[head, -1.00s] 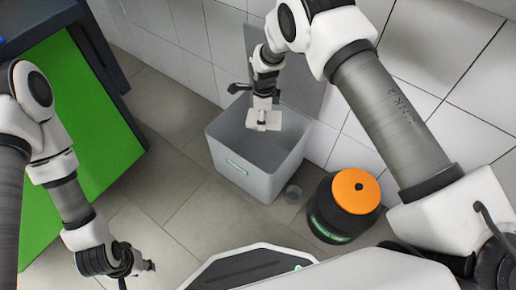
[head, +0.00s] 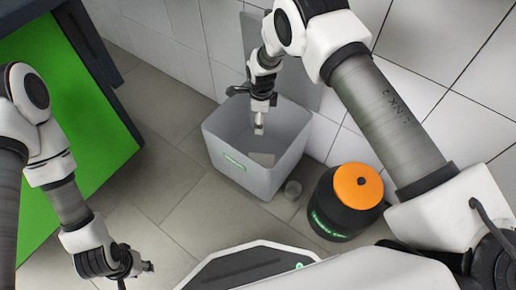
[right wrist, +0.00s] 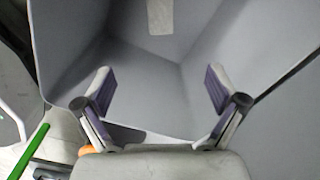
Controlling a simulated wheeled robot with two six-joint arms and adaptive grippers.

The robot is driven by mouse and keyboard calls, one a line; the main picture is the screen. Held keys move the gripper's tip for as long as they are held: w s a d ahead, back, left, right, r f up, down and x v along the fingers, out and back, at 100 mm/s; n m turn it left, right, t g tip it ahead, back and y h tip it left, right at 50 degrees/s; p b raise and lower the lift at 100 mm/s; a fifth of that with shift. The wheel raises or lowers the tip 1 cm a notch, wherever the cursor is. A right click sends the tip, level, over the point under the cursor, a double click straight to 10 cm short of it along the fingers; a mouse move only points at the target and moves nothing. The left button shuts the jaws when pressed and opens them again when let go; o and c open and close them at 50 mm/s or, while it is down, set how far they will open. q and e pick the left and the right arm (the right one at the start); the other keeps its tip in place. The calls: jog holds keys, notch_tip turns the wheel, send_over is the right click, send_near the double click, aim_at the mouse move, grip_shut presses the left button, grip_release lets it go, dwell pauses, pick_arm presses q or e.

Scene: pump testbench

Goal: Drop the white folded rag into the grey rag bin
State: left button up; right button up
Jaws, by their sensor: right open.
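The white folded rag (head: 263,159) lies inside the grey rag bin (head: 236,177), low near its front wall, apart from my right gripper. My right gripper (head: 259,131) points down into the bin's opening, above the rag. In the right wrist view the right gripper (right wrist: 160,92) has its two fingers spread with nothing between them, and the grey bin (right wrist: 215,30) fills most of the picture. A pale rectangular patch shows at its top edge; I cannot tell whether it is the rag. My left gripper (head: 149,267) is low at the left, away from the bin; its fingers are too small to read.
A black drum with an orange lid (head: 358,187) stands right of the bin. A white tiled wall is behind the bin. A green-panelled table (head: 80,120) is at the left. Floor between table and bin is clear.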

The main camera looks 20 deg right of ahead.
notch_tip(320, 180, up, 8)
jog(key=shift+f, duration=0.25)
dwell(0.4)
